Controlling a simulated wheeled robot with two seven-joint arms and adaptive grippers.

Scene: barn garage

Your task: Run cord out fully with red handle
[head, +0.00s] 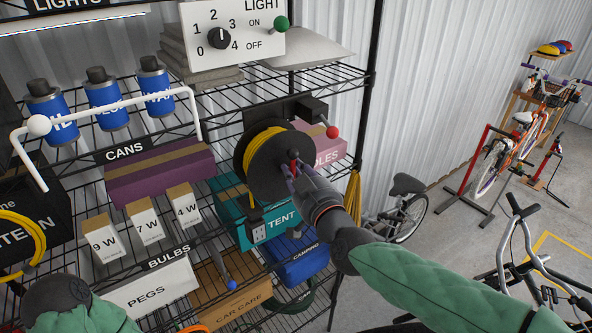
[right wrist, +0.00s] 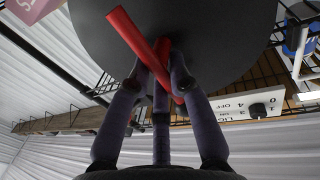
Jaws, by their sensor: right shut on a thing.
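A dark cord reel (head: 265,163) wound with yellow cord (head: 251,147) is mounted at the right end of the wire shelving. The red handle (right wrist: 143,47) sticks out from the reel's dark round face (right wrist: 215,30). Only a small red tip of it shows in the head view. My right gripper (head: 291,172) is at the reel's face. In the right wrist view its fingers (right wrist: 163,82) are closed around the red handle. A socket block (head: 258,230) hangs just below the reel. My left gripper is out of view.
A red ball knob (head: 332,132) sits right of the reel. Below are a teal tent box (head: 283,222) and blue camping box (head: 299,263). A white bar (head: 105,113) juts out at left. Bicycles (head: 400,215) stand right, with open floor (head: 445,230) between.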

